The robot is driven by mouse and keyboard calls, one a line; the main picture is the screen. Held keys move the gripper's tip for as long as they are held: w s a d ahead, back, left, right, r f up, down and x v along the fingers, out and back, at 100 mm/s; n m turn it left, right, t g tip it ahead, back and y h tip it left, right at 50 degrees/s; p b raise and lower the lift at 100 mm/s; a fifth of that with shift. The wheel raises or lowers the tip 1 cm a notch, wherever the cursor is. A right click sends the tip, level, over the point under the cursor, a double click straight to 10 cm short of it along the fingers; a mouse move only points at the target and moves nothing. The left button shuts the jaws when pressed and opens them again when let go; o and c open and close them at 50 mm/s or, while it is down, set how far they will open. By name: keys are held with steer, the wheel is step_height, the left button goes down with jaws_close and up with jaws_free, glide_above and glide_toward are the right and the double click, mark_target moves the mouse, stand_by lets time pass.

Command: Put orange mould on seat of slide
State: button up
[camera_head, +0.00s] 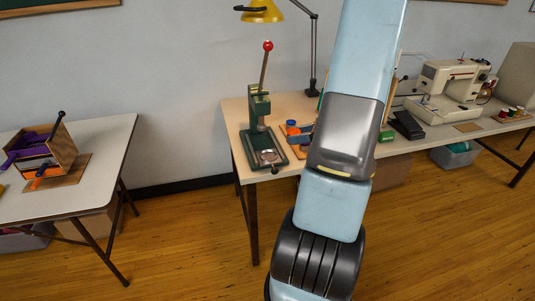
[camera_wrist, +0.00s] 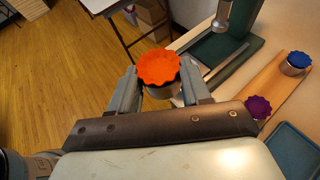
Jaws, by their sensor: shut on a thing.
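My gripper (camera_wrist: 160,84) is shut on the orange mould (camera_wrist: 158,67), a silver cup with a scalloped orange top. The mould is held between the two fingers, orange side facing the wrist camera. In the head view my arm hides most of the gripper; a bit of orange (camera_head: 291,123) shows beside it. The green press (camera_head: 259,108) stands on the table with a red-knobbed lever. A round silver seat (camera_head: 269,155) shows low at its front, on the slide. In the wrist view the press base (camera_wrist: 215,48) lies beyond the mould; the seat cannot be made out there.
A wooden board (camera_wrist: 275,83) beside the press holds a blue mould (camera_wrist: 297,62) and a purple mould (camera_wrist: 257,107). A blue tray (camera_wrist: 296,147) lies near it. A yellow lamp (camera_head: 262,11) and sewing machine (camera_head: 449,86) stand behind and right. Another table (camera_head: 98,165) is at left.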

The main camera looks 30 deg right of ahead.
steer(key=w+a+f, duration=0.2)
steer(key=w+f, duration=0.1)
steer(key=w, duration=0.4)
glide_above(272, 156)
steer(key=f, duration=0.5)
steer(key=shift+s+f, duration=0.2)
steer(key=shift+f, duration=0.1)
steer(key=shift+w+f, duration=0.15)
steer(key=shift+f, duration=1.5)
steer(key=o, duration=1.2)
steer(key=shift+c, duration=0.2)
